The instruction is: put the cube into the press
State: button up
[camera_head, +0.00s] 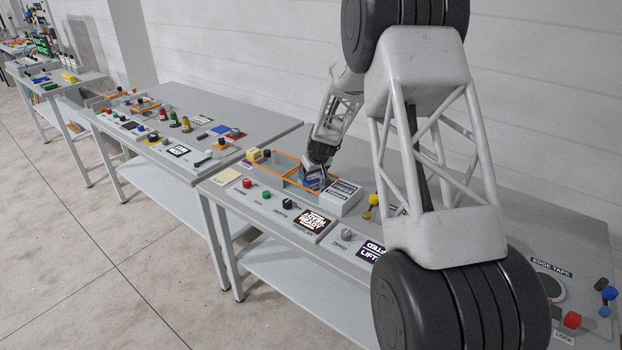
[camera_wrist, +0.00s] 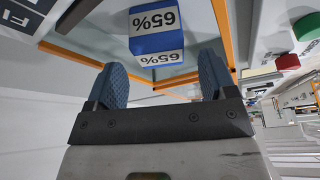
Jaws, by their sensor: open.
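A blue and white cube (camera_wrist: 158,36) marked "65%" shows in the wrist view, just beyond my fingertips and roughly centred between them. My gripper (camera_wrist: 162,74) is open, its two blue pads apart, with nothing between them. In the head view my gripper (camera_head: 314,176) reaches down over the right part of an orange-edged area on the grey bench; the cube is hard to tell from the blue pads there. The orange edging (camera_head: 284,157) also runs behind and beside the cube in the wrist view (camera_wrist: 78,55). I cannot tell for certain which part is the press.
A white labelled box (camera_head: 341,197) stands close to the right of my gripper. A yellow and white block (camera_head: 254,155) sits at the left end of the orange edging. Red (camera_head: 247,183) and green (camera_head: 266,195) knobs line the front. More benches stand at left.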

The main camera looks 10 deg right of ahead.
jog(key=v, duration=0.7)
jog(key=shift+r, duration=0.2)
jog(key=shift+s, duration=0.1)
dwell(0.4)
jog(key=s+r+m, duration=0.1)
jog(key=s+r, duration=0.5)
jog(key=s, duration=0.3)
jog(key=s+d+r, duration=0.1)
jog(key=s+r, duration=0.5)
jog(key=s, duration=0.4)
jog(key=s+r+m, duration=0.1)
jog(key=s+r, duration=0.5)
jog(key=s, duration=0.3)
jog(key=s+d+m+g+h, duration=0.1)
jog(key=s+d+m, duration=0.1)
jog(key=s, duration=3.1)
jog(key=shift+s+r+m+h, duration=0.2)
jog(key=shift+m+h, duration=0.2)
